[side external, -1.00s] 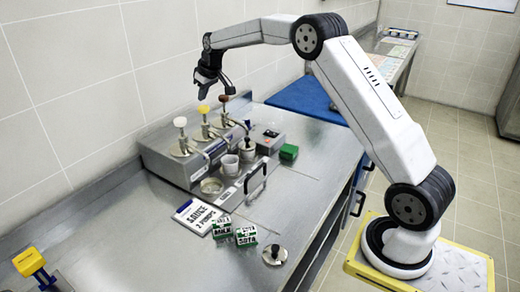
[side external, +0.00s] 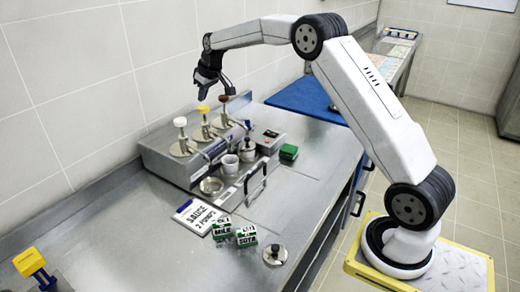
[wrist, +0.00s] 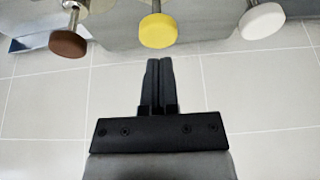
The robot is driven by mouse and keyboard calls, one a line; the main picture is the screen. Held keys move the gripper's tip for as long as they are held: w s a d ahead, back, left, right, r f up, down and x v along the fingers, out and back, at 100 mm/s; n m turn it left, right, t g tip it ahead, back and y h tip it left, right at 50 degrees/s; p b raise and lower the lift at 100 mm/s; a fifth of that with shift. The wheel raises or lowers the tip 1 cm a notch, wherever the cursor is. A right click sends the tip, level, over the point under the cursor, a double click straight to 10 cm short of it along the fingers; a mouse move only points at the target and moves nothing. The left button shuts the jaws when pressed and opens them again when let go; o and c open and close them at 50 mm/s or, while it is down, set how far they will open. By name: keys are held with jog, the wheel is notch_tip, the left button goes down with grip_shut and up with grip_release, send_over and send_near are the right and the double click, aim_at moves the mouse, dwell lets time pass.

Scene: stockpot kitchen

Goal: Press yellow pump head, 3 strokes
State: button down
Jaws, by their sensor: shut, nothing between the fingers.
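The yellow pump head (side external: 203,109) is the middle one of three on the steel dispenser (side external: 165,158). It stands upright on its stem, between a white head (side external: 180,122) and a brown head (side external: 223,99). My gripper (side external: 205,99) is shut and empty, pointing down just above the yellow head in the side view; a gap there is hard to judge. In the wrist view the closed fingertips (wrist: 158,62) lie just short of the yellow head (wrist: 158,30), with the brown head (wrist: 68,44) and white head (wrist: 262,20) to either side.
The tiled wall is close behind the pumps.

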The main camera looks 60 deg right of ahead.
aim_at(205, 108)
jog(key=shift+f, duration=0.3)
jog(key=shift+f, duration=2.3)
jog(key=shift+r, duration=2.65)
jog(key=shift+f, duration=0.75)
jog(key=shift+f, duration=1.85)
jog(key=shift+r, duration=2.55)
